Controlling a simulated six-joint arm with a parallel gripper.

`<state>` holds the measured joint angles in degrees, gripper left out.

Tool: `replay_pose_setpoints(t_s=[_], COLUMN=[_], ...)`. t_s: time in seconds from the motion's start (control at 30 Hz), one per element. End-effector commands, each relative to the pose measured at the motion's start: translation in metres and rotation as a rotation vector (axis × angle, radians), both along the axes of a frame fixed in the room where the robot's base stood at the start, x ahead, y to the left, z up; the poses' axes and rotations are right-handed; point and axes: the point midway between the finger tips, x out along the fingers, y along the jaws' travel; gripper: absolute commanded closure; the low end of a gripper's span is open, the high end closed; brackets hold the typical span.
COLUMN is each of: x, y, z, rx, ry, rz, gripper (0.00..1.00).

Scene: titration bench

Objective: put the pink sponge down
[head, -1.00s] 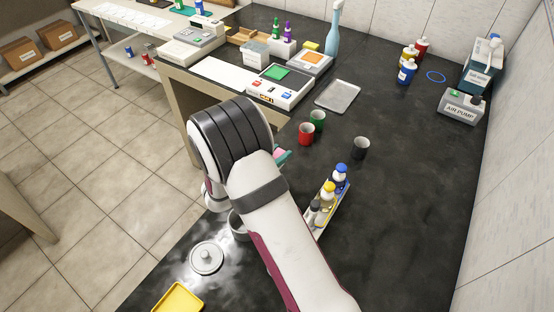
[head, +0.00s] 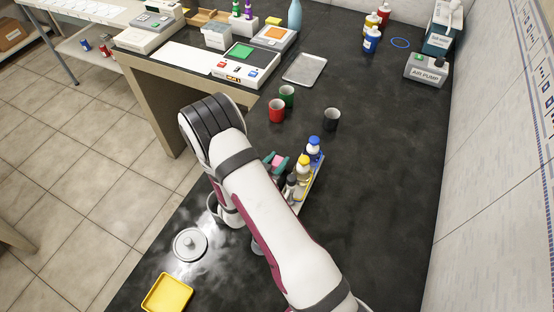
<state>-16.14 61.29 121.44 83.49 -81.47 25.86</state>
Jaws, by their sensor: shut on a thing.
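The pink sponge (head: 277,162) shows as a small pink patch just right of my arm in the head view. My gripper (head: 275,163), with teal fingers, is shut on it. The gripper is over the black bench, close to the left side of the rack of bottles. My arm hides part of the gripper, and I cannot tell how high the sponge is above the bench.
A rack (head: 311,188) with blue-, yellow- and dark-capped bottles stands right of the gripper. Red (head: 277,111), green (head: 287,96) and black (head: 331,119) cups stand behind. A round lid (head: 190,244) and yellow tray (head: 167,293) lie front left.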

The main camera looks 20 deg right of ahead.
Motion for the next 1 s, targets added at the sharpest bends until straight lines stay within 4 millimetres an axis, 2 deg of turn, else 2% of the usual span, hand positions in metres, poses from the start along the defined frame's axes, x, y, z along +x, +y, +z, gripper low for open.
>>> replay_pose_setpoints(t_s=[0.27,0.3,0.43,0.77,0.87,1.0], x=[0.000,0.000,0.001,0.000,-0.008,-0.031], y=[0.000,0.000,0.000,0.000,0.011,0.034], z=[-0.002,-0.002,-0.002,0.002,0.007,0.020], rx=[0.000,0.000,0.001,0.000,0.000,0.000], ry=[0.000,-0.001,-0.001,-0.001,0.000,0.000], rz=[0.000,0.000,0.000,0.000,0.004,0.008], gripper=[1.00,0.57,0.34,0.34,0.34,0.34])
